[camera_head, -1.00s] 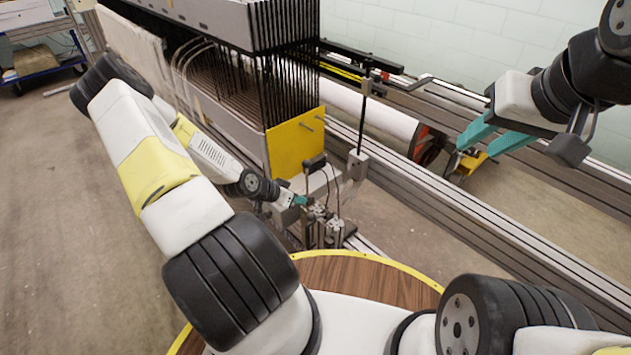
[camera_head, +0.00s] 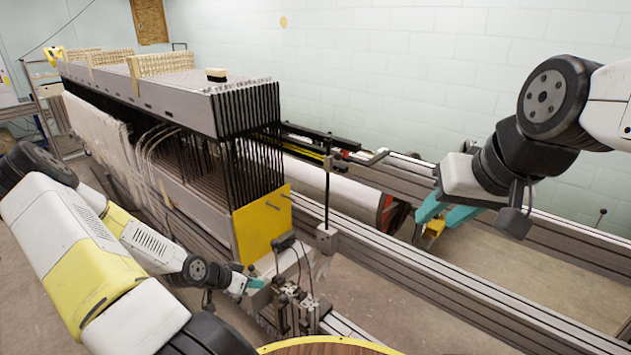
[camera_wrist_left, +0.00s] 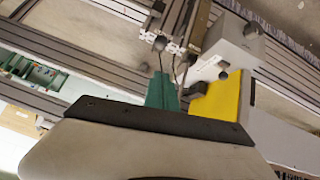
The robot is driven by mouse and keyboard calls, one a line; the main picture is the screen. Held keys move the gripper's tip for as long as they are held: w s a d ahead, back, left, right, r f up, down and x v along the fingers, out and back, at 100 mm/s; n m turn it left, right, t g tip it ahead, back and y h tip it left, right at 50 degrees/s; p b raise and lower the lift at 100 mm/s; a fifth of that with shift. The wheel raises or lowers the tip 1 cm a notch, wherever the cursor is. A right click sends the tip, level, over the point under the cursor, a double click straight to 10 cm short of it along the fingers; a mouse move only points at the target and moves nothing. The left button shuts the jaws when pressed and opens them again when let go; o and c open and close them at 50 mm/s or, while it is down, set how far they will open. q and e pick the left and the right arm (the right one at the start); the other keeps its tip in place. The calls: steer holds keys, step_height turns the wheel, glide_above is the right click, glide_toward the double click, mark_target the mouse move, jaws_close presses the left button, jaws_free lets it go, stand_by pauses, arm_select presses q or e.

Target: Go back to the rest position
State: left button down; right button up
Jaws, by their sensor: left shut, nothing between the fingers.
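My left gripper (camera_head: 256,283) is at the lower middle left of the head view, beside the small metal clamp fixture (camera_head: 295,310) below the yellow end panel (camera_head: 262,225). It is shut and empty; its teal fingers show together in the left wrist view (camera_wrist_left: 162,92). I cannot tell whether it touches the fixture. My right gripper (camera_head: 447,214) is at the right of the head view, raised in front of the long rails.
The large loom frame with black bars (camera_head: 245,105) stands at the centre left. A white roller (camera_head: 335,190) and long grey rails (camera_head: 480,280) run behind and to the right. A thin upright post (camera_head: 327,185) stands near the yellow panel. Open floor (camera_head: 520,270) shows between the rails.

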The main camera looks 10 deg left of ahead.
arm_select(q)
steer(key=s+r+n+g+y, duration=0.1)
steer(key=s+r+y, duration=0.15)
steer(key=r, duration=1.05)
steer(key=s+r+g+y, duration=0.15)
steer(key=r+y, duration=0.25)
steer(key=r, duration=0.9)
steer(key=s+d+r+n+t+h, duration=0.1)
steer(key=s+d+r+n+h, duration=0.2)
steer(key=s+d+r, duration=0.8)
steer(key=s+r, duration=0.3)
steer(key=r, duration=0.1)
steer(key=shift+s+d+r, duration=0.15)
steer(key=shift+s, duration=0.15)
steer(key=shift+t, duration=0.25)
